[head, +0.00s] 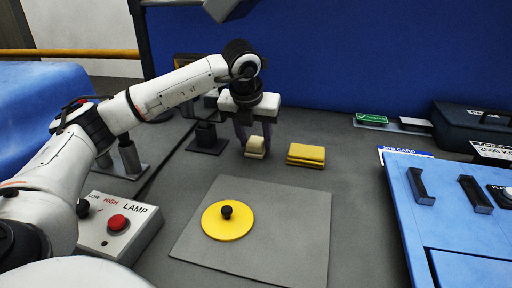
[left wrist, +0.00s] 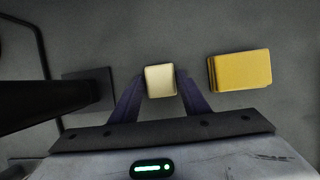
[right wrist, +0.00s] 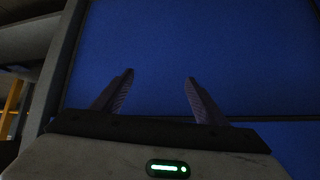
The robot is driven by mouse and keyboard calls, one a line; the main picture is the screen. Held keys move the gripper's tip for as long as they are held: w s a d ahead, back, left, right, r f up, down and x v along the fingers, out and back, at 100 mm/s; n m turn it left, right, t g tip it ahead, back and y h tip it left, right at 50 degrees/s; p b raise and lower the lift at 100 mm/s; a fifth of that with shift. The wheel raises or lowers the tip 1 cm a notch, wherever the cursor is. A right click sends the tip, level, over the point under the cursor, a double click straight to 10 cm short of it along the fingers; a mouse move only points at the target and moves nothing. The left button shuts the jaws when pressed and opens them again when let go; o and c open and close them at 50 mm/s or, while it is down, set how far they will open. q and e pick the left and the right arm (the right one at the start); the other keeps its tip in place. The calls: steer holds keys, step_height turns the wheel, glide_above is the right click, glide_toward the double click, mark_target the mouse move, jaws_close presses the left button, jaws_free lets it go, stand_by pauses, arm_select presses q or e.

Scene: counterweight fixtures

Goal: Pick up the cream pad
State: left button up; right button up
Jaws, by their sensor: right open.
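The cream pad (head: 256,145) is a small, pale block near the back of the grey work surface. My left gripper (head: 254,142) points down over it, with a finger on each side. In the left wrist view the pad (left wrist: 160,80) sits between the two fingertips, which meet its sides, so the gripper looks shut on it. I cannot tell whether the pad is clear of the surface. My right gripper (right wrist: 161,78) is open and empty in the right wrist view, facing a blue panel.
A yellow pad stack (head: 306,155) lies just right of the cream pad. A yellow disc (head: 238,224) with a black knob lies on a grey plate (head: 300,235) in front. A lamp box (head: 125,240) is at left, a blue panel box (head: 440,215) at right.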

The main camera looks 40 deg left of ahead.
mark_target(255, 142)
arm_select(q)
steer(key=c, duration=0.6)
steer(key=shift+c, duration=0.4)
arm_select(e)
steer(key=shift+s, duration=0.15)
arm_select(q)
steer(key=shift+r, duration=0.1)
arm_select(e)
steer(key=shift+f, duration=0.1)
arm_select(q)
step_height(255, 142, up, 18)
steer(key=p, duration=0.2)
steer(key=shift+p, duration=0.35)
arm_select(e)
steer(key=shift+s+d+r, duration=0.15)
steer(key=shift+d+r, duration=0.05)
steer(key=shift+r, duration=0.65)
arm_select(q)
steer(key=shift+o, duration=1.1)
